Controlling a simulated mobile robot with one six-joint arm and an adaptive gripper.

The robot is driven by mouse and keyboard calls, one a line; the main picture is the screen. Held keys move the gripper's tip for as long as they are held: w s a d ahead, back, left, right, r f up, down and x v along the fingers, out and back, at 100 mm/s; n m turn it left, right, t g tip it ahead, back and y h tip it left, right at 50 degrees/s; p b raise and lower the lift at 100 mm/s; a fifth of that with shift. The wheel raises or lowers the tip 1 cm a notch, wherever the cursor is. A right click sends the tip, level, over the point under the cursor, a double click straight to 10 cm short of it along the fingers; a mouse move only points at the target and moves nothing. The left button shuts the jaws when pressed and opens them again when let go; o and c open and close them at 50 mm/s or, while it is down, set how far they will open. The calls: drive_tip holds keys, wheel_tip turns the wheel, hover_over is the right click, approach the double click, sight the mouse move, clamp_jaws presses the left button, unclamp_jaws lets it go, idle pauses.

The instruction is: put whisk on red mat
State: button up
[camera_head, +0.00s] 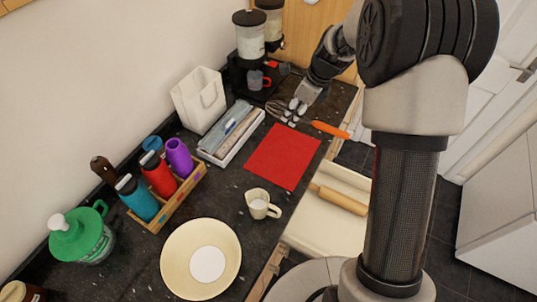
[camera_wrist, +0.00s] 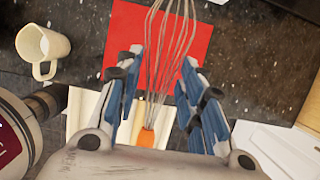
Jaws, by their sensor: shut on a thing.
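The whisk has wire loops and an orange handle (camera_head: 330,129). My gripper (camera_head: 296,108) is shut on the whisk, near where the wires meet the handle. In the wrist view the whisk (camera_wrist: 172,50) lies between the blue-padded fingers of my gripper (camera_wrist: 156,95), its wires pointing up the picture. The red mat (camera_head: 283,157) lies flat on the dark counter, just below the whisk in the head view. The red mat (camera_wrist: 125,30) shows behind the wires in the wrist view. Whether the whisk touches the counter, I cannot tell.
A cream jug (camera_head: 258,204) stands near the mat's lower corner, a plate (camera_head: 170,255) farther off. A tray of utensils (camera_head: 231,133) lies left of the mat. A bottle crate (camera_head: 165,205) and a dispenser (camera_head: 250,45) line the wall. A rolling pin (camera_head: 338,198) lies at right.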

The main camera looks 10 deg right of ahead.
drive_tip(key=shift+w+a+r, duration=0.1)
drive_tip(key=shift+w, duration=0.1)
wheel_tip(320, 180, down, 19)
drive_tip(key=b, duration=0.4)
drive_tip(key=shift+b, duration=0.3)
drive_tip(key=shift+f, duration=0.2)
drive_tip(key=shift+f, duration=0.15)
drive_tip(key=o, duration=1.1)
drive_tip(key=shift+c, duration=0.2)
